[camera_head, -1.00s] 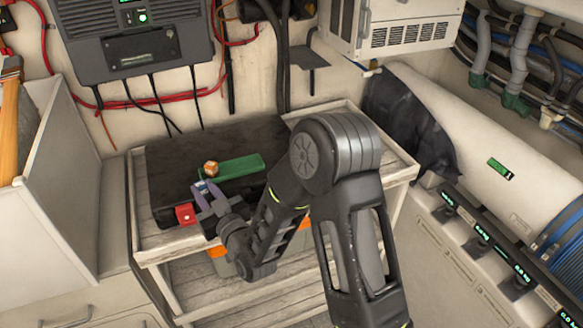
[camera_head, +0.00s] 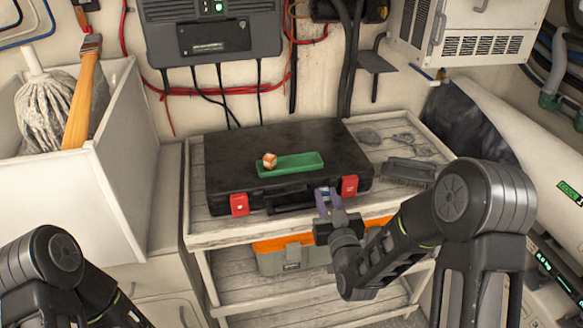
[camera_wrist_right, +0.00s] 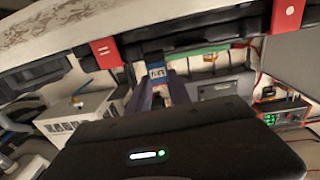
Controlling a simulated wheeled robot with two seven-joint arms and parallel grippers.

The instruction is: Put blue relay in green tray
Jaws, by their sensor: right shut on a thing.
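The green tray (camera_head: 305,162) lies on top of a closed black case (camera_head: 235,150). An orange-and-white cube (camera_head: 269,160) sits at its left end. My right gripper (camera_head: 327,200), with purple fingers, is at the case's front edge, just left of the right red latch. It is shut on the blue relay (camera_wrist_right: 156,71), a small blue block with a pale label between the fingertips in the wrist view. The tray's green edge also shows there (camera_wrist_right: 208,52). The relay is apart from the tray, in front of it. My left arm shows at lower left; its gripper is out of view.
The case has two red latches (camera_head: 239,205) and rests on a wooden shelf cart (camera_head: 215,235). A brush (camera_head: 408,170) lies right of the case. An orange-and-grey toolbox (camera_head: 285,258) stands on the lower shelf. A white bin (camera_head: 95,170) with a mop stands left.

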